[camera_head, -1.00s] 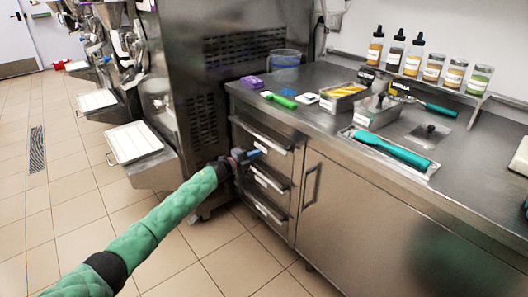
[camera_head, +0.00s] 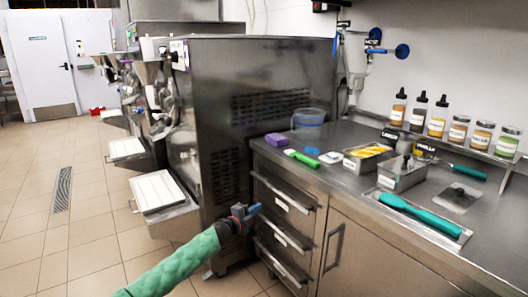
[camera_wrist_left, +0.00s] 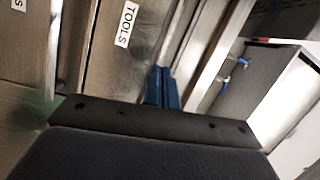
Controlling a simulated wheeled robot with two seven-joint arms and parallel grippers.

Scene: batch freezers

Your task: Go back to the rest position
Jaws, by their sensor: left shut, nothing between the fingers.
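My left arm, in a green padded sleeve, comes in from the bottom of the head view. Its left gripper (camera_head: 252,210) has blue fingertips and is in front of the steel drawers (camera_head: 284,238) under the counter. The fingers are shut together with nothing between them. In the left wrist view the blue fingers (camera_wrist_left: 162,88) show side by side, near a drawer front with a "TOOLS" label (camera_wrist_left: 126,24). I cannot tell from the frames whether the fingers touch the drawer. My right gripper is not in view.
The steel counter (camera_head: 330,178) holds a teal spatula (camera_head: 420,215), metal pans (camera_head: 402,176), a purple sponge (camera_head: 276,140) and a clear bucket (camera_head: 308,119). Bottles stand on a shelf behind. A batch freezer (camera_head: 225,130) stands left of the drawers. Tiled floor (camera_head: 60,240) is open at left.

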